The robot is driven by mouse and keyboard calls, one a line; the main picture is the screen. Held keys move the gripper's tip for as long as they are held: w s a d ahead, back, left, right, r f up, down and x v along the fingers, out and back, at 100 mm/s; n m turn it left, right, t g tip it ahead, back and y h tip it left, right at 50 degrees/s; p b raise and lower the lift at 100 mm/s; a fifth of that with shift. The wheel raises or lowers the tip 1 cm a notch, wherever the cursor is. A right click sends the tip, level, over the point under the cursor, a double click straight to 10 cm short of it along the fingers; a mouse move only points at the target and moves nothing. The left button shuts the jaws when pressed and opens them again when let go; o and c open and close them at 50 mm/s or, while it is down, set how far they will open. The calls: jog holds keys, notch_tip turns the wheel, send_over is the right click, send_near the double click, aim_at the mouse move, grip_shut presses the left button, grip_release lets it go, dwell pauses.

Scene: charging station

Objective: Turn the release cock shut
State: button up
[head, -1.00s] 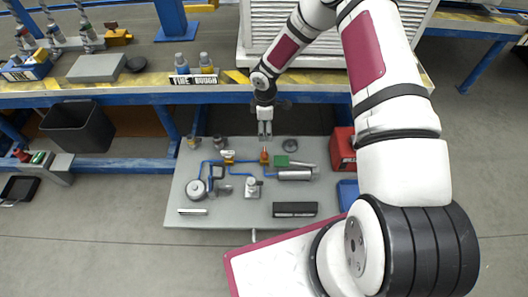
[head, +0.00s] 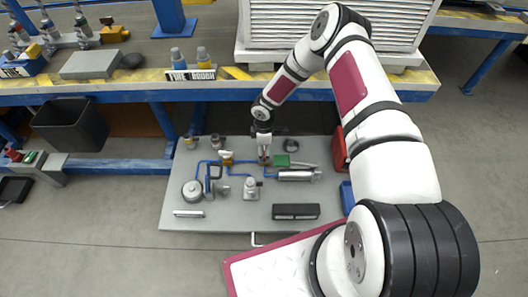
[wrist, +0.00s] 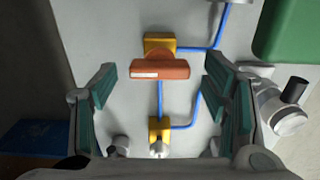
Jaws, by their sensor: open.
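An orange bar-shaped handle (wrist: 160,69), apparently the release cock's, sits crosswise by a yellow valve body (wrist: 160,41) with blue pipe. My gripper (wrist: 160,84) is open, its teal-padded fingers to the left and right of the handle, with a gap on each side. I cannot tell whether the fingertips are down at its height. In the head view my gripper (head: 264,156) points down at the panel (head: 230,221) and hides most of the handle.
A second yellow fitting (wrist: 159,128) lies along the blue pipe. A green block (head: 282,160) and a silver cylinder (head: 294,175) are close to the right. A round gauge-like part (head: 193,190) is at left, a black box (head: 296,211) in front.

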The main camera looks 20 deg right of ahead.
jog(key=shift+f, duration=0.4)
jog(key=shift+c, duration=0.3)
jog(key=c, duration=1.1)
